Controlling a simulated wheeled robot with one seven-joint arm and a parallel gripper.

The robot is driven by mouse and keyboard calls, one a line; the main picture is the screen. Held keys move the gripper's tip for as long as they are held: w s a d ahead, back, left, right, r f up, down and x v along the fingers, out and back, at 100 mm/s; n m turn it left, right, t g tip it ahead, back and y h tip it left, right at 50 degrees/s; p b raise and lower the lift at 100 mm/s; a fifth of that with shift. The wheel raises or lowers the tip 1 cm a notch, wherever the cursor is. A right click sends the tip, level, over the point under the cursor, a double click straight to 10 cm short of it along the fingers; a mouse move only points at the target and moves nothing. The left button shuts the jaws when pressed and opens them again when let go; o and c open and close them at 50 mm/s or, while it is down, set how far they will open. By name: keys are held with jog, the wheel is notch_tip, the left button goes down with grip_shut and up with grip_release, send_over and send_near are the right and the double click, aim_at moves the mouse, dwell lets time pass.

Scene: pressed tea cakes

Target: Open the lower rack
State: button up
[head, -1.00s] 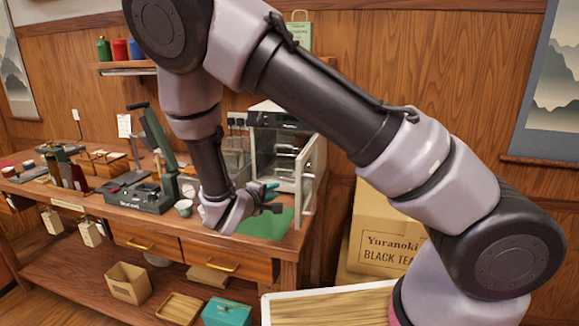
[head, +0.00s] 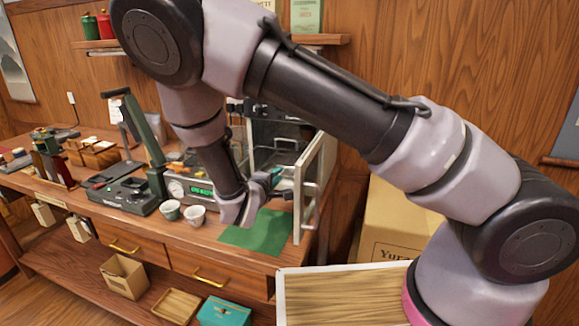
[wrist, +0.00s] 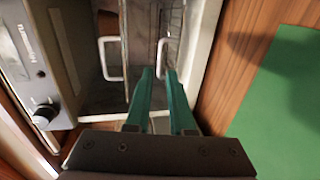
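The cabinet (head: 285,143) stands open on the wooden counter, its glass door (head: 311,185) swung out to the right. In the wrist view, which is turned sideways, two pale rack handles show inside. The upper rack's handle (wrist: 110,58) is on the left and the lower rack's handle (wrist: 160,58) on the right. My gripper (wrist: 160,73) has teal fingers, parted, pointing into the cabinet. In the picture the lower handle lies between or just beyond the fingertips; I cannot tell whether they touch it. My gripper (head: 284,187) is partly hidden by its own wrist in the head view.
A green mat (head: 258,234) lies on the counter in front of the cabinet. Two small cups (head: 195,215) and a scale stand to the left. The cabinet's control knob (wrist: 45,113) shows in the wrist view. A board-topped surface (head: 340,298) is at the front right.

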aim_at(287, 167)
jog(key=x, duration=1)
grip_shut()
dwell(1.2)
